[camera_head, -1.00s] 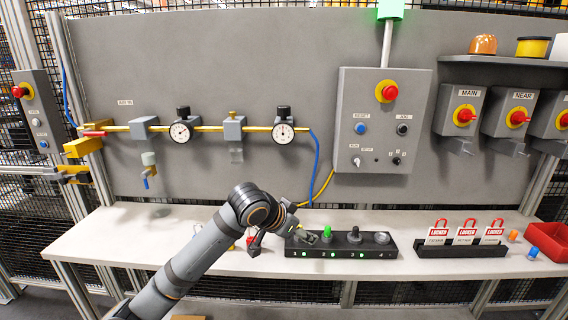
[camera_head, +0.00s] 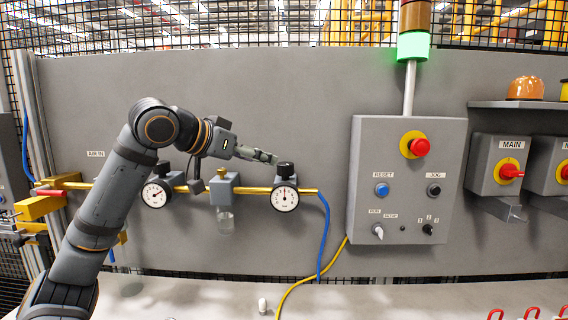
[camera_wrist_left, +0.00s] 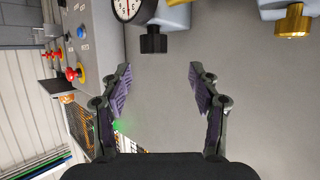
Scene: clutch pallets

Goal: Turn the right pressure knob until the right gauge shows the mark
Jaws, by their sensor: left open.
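The right pressure knob (camera_head: 284,169) is a black knob on top of the right gauge (camera_head: 285,197), which has a round white dial with a dark needle pointing about straight up. The mark on the dial is too small to make out. In the left wrist view the knob (camera_wrist_left: 153,41) hangs at the top middle, with part of the gauge dial (camera_wrist_left: 124,8) beside it. My left gripper (camera_head: 274,159) is open and empty, just up and left of the knob in the head view. In the wrist view the knob lies beyond the fingertips (camera_wrist_left: 160,72), between their lines. My right gripper is out of view.
A grey control box (camera_head: 407,180) is at the right, and a blue hose (camera_head: 324,235) drops beside the right gauge.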

